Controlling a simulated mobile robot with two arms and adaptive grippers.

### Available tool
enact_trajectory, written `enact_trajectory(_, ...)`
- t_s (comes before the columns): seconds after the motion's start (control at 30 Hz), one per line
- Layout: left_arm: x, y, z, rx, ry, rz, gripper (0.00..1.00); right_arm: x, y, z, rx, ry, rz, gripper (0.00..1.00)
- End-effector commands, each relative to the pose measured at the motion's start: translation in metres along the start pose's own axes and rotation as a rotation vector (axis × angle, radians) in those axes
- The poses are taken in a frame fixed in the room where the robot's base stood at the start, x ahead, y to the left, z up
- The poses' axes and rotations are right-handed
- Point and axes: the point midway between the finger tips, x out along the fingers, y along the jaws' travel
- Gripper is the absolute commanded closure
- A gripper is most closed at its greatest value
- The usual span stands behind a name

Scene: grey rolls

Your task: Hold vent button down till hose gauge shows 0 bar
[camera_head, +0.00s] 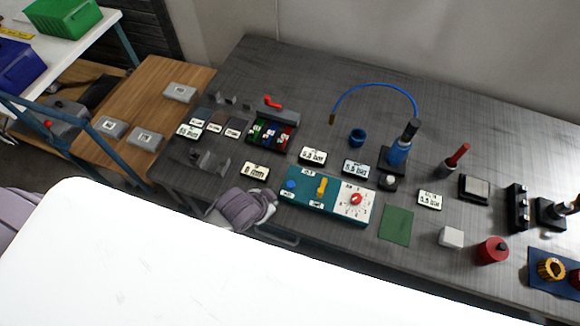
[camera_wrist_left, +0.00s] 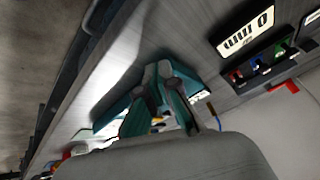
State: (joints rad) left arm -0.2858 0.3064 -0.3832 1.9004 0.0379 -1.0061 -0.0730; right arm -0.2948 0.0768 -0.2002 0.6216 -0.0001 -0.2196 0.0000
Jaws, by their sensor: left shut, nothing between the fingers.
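A teal control panel (camera_head: 322,204) lies on the grey bench with a round blue button (camera_head: 291,184), a yellow lever (camera_head: 322,186) and a red-pointer dial (camera_head: 356,198). Which control is the vent button cannot be read from its small label. A blue hose (camera_head: 372,84) arcs behind it to a blue-bodied fitting (camera_head: 398,152). Two small readouts (camera_head: 313,156) and (camera_head: 356,167) stand behind the panel; their digits are too small to be sure of. My left gripper (camera_head: 262,200) is shut and empty, just left of the panel; its fingers (camera_wrist_left: 160,90) overlap the teal panel in the wrist view. My right gripper is not in view.
A tray of coloured pieces (camera_head: 272,130) stands behind the left gripper, with a readout (camera_head: 255,171) nearer. Right of the panel are a green mat (camera_head: 397,225), a white cube (camera_head: 451,237) and a red cylinder (camera_head: 492,250). The bench's back middle is mostly clear.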

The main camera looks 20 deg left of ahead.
Motion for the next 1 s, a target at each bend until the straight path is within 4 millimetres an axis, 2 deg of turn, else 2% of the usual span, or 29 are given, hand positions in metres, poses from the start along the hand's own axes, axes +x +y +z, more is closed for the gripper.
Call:
enact_trajectory(0.03,-0.011,-0.008,-0.027,0.086,0.053,-0.008,1.0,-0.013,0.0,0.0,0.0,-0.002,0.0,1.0)
enact_trajectory(0.1,-0.02,-0.013,-0.056,0.206,0.123,-0.012,1.0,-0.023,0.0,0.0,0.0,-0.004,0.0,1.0)
enact_trajectory(0.2,-0.034,-0.02,-0.09,0.373,0.208,-0.021,1.0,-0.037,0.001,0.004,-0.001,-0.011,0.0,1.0)
enact_trajectory(0.3,-0.045,-0.027,-0.109,0.512,0.265,-0.027,1.0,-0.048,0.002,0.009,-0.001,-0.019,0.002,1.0)
enact_trajectory(0.5,-0.052,-0.032,-0.119,0.628,0.307,-0.029,1.0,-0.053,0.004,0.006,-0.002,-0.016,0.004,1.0)
enact_trajectory(0.67,-0.051,-0.031,-0.12,0.634,0.311,-0.028,1.0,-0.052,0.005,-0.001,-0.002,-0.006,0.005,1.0)
enact_trajectory(1.0,-0.047,-0.031,-0.117,0.631,0.31,-0.029,1.0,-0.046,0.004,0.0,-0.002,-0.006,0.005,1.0)
